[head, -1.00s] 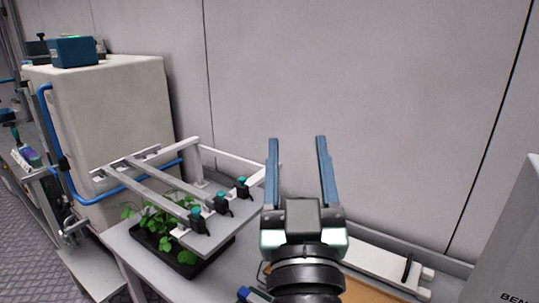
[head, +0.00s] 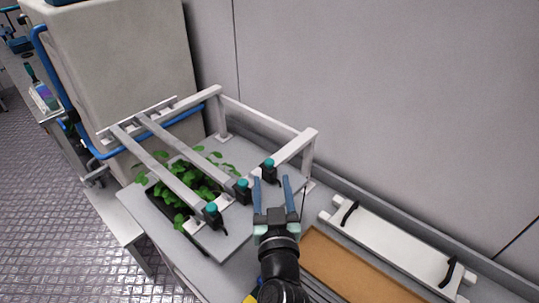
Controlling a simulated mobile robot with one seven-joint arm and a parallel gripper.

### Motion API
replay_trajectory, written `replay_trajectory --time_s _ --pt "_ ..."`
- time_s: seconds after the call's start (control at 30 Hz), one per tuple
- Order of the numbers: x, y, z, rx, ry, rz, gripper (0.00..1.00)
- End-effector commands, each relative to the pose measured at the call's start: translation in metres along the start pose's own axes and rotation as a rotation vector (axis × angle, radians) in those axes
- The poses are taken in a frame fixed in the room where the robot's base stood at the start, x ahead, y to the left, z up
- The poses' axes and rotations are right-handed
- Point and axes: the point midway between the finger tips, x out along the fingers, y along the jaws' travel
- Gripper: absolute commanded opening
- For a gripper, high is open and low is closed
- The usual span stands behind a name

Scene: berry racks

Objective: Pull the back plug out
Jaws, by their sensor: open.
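Three dark plugs with teal tops sit in a row along the rail of a pale metal rack (head: 305,143). The back plug (head: 269,167) is the farthest toward the wall. The middle plug (head: 242,188) and the front plug (head: 211,211) follow toward the lower left. My gripper (head: 272,180) is open and empty, its two blue fingers pointing toward the rack. In the picture the back plug shows between and just beyond the fingertips. I cannot tell whether the fingers are level with it or above it.
A black tray (head: 159,205) of green plants stands under the rack. A brown board (head: 350,268) and a white panel with black handles (head: 390,240) lie to the right. A large beige cabinet (head: 115,60) stands behind left, and the wall closes the back.

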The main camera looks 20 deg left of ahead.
Motion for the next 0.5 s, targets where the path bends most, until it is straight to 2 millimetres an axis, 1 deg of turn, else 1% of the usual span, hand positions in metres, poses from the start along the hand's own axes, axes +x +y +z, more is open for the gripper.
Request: replay_trajectory --time_s 0.03,0.1,0.3,0.5 --pt "0.011 0.0 -0.003 0.0 0.002 0.0 0.59" --pt "0.023 0.0 -0.003 0.001 0.001 0.0 0.59" --pt "0.054 0.0 -0.003 0.0 0.002 0.0 0.59" --pt "0.072 0.0 -0.001 0.001 0.002 0.0 0.59"
